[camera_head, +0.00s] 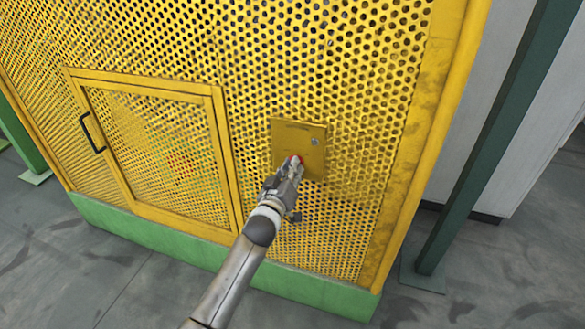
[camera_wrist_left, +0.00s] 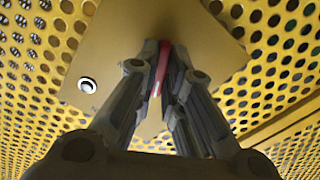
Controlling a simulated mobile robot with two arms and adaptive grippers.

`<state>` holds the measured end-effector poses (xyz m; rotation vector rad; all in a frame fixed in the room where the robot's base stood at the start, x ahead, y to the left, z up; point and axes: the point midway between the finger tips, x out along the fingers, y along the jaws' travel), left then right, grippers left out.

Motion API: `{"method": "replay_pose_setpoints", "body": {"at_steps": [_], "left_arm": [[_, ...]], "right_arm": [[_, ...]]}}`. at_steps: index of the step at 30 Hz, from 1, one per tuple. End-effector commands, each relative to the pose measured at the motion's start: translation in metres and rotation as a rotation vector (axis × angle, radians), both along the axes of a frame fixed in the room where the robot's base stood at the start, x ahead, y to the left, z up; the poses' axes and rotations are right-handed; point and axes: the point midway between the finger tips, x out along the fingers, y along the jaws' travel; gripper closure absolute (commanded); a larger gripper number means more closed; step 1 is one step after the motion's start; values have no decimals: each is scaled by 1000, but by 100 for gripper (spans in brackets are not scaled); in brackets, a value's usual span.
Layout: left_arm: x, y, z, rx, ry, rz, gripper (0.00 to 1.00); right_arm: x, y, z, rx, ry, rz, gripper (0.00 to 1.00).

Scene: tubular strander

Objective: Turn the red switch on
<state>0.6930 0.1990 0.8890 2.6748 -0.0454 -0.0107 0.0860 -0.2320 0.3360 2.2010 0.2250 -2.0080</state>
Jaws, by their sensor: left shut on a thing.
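The red switch (camera_head: 296,159) sits on a yellow plate (camera_head: 312,136) fixed to a perforated yellow guard. My left gripper (camera_head: 291,167) reaches up to the plate and covers its lower left part. In the left wrist view, the fingers of my left gripper (camera_wrist_left: 165,85) are shut on the red switch (camera_wrist_left: 159,72), which shows as a narrow, tilted red strip between them. Most of the switch is hidden by the fingers, so its exact setting cannot be told. My right gripper is not in view.
A framed mesh door (camera_head: 160,92) with a black handle (camera_head: 91,132) is to the left. A green post (camera_head: 480,150) stands at the right.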

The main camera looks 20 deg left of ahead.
Motion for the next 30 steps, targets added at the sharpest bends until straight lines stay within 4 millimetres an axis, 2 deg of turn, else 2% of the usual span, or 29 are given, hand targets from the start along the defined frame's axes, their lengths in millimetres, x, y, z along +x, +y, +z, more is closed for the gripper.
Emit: {"method": "replay_pose_setpoints", "body": {"at_steps": [30], "left_arm": [[0,1,0,957,-32,0,100]], "right_arm": [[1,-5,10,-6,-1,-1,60]]}}
